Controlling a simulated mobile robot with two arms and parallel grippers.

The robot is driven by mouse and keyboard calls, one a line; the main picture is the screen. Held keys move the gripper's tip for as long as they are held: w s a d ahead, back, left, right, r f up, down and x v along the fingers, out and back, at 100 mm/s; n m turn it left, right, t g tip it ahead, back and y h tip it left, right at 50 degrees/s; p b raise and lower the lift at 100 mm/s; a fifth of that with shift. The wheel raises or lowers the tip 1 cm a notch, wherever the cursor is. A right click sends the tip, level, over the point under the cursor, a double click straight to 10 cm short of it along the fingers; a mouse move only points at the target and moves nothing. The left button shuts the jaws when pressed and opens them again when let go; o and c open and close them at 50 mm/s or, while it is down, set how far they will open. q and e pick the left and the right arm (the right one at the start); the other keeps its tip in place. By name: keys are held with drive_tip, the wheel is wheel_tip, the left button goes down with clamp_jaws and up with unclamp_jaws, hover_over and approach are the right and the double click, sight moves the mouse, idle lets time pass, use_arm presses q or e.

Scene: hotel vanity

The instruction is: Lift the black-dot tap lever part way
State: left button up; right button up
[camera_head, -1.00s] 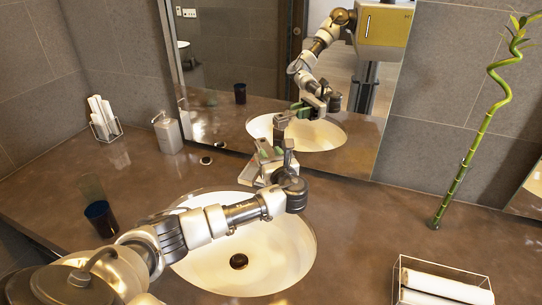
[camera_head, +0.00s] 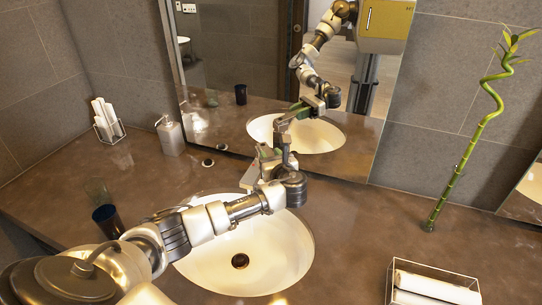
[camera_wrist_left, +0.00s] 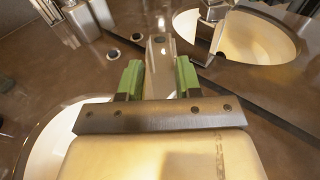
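The metal tap stands at the back of the white basin (camera_head: 285,245); my gripper hides most of it in the head view. In the left wrist view its lever (camera_wrist_left: 160,50) runs forward between my fingers, with a small black dot near its far end. My left gripper (camera_head: 271,158) is over the tap. The lever's near end is hidden by the gripper's palm. My right gripper is in neither view.
A mirror (camera_head: 235,60) stands behind the basin and reflects my arm. A soap dispenser (camera_head: 170,136) and a rack of rolled towels (camera_head: 108,121) are at the back left. A dark cup (camera_head: 107,221) stands left, a bamboo stem (camera_head: 455,175) and towel tray (camera_head: 430,285) right.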

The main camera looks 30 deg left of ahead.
use_arm(q)
drive_tip(key=o, duration=0.5)
drive_tip(key=shift+c, duration=0.2)
drive_tip(key=b+v, duration=0.1)
drive_tip(key=v, duration=0.9)
drive_tip(key=shift+s+d+b, duration=0.2)
drive_tip(key=shift+d+b, duration=0.15)
drive_tip(key=shift+b, duration=0.05)
